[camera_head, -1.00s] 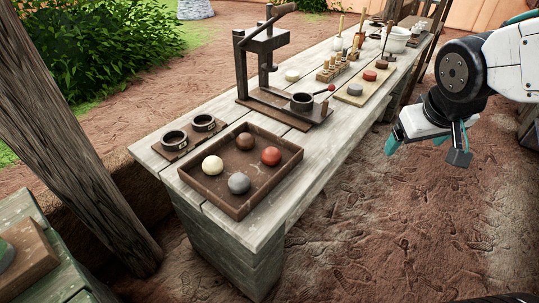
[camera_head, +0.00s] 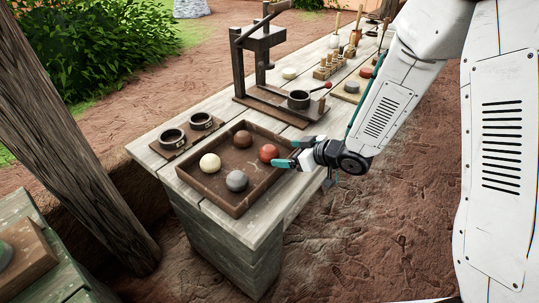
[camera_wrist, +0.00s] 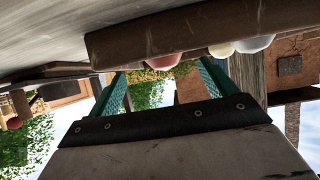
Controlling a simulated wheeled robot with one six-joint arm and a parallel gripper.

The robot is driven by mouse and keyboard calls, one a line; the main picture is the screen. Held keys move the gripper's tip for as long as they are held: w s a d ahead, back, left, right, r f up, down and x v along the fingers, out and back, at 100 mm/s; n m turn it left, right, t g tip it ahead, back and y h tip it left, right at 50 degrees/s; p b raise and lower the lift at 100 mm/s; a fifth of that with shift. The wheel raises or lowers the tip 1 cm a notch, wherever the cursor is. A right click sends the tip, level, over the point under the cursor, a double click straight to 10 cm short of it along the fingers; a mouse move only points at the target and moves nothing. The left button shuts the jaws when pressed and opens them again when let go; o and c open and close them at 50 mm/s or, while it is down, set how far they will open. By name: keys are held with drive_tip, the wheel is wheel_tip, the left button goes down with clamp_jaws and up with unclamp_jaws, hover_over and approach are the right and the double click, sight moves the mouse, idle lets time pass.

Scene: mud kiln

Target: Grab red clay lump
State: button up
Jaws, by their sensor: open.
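The red clay lump (camera_head: 268,153) is a round ball at the right side of a shallow brown wooden tray (camera_head: 236,206). My gripper (camera_head: 293,153) is open and empty at the tray's right edge. Its teal fingers point left toward the red lump, one farther back and one nearer the front. In the wrist view, which is upside down, the red lump (camera_wrist: 175,55) shows partly behind the tray wall (camera_wrist: 190,32), ahead of the open fingers (camera_wrist: 163,80). I cannot tell whether a fingertip touches the lump.
A brown lump (camera_head: 243,139), a cream lump (camera_head: 210,163) and a grey lump (camera_head: 237,181) share the tray. Two dark rings (camera_head: 172,137) on a board stand behind left. A wooden press (camera_head: 262,70) stands behind the tray. A wooden post (camera_head: 75,150) rises at left.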

sight(275, 154)
drive_tip(key=x, duration=0.6)
drive_tip(key=shift+a+f, duration=0.35)
drive_tip(key=shift+a, duration=0.05)
drive_tip(key=c, duration=1.2)
